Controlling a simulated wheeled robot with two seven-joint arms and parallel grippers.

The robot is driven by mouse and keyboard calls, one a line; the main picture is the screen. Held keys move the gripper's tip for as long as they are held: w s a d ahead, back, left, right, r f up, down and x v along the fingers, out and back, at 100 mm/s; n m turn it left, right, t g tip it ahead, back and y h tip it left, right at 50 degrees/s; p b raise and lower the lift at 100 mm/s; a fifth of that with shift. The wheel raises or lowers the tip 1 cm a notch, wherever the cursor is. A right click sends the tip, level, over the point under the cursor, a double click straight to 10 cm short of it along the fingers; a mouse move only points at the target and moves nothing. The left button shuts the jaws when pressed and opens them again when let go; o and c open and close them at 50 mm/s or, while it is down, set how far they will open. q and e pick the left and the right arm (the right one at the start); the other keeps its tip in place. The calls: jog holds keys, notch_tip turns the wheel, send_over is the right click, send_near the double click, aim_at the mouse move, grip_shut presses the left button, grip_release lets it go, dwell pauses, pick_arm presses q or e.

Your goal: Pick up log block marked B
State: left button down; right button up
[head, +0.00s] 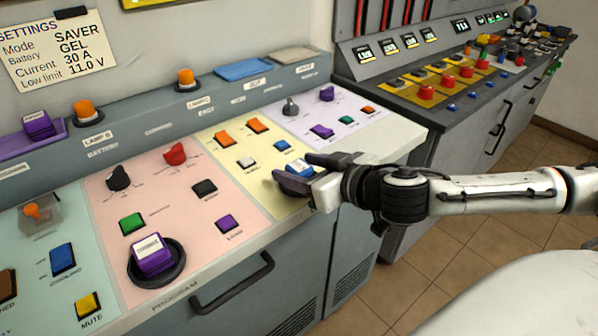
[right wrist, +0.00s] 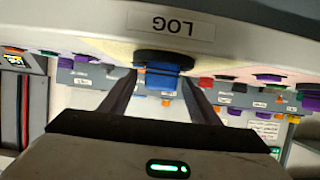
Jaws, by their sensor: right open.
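The log block is a blue block with a white top (head: 299,167), near the front edge of the yellow panel. Its letter is too small to read. In the right wrist view its blue side (right wrist: 162,82) shows below a black round socket, beside a "LOG" label (right wrist: 170,24). My right gripper (head: 304,172) comes in from the right, low at the panel edge. It is open, with its two fingers on either side of the block. I cannot tell whether they touch it. My left gripper is not in view.
A purple block with a white top (head: 151,250) sits in another black socket near the "PROGRAM" label. Knobs and coloured buttons, such as a red knob (head: 175,153), stand around on the panel. A drawer handle (head: 240,290) is below the edge. A second console (head: 460,85) stands at right.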

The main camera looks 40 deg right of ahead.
jog(key=c, duration=1.2)
jog(key=shift+r, duration=0.1)
jog(key=shift+c, duration=0.2)
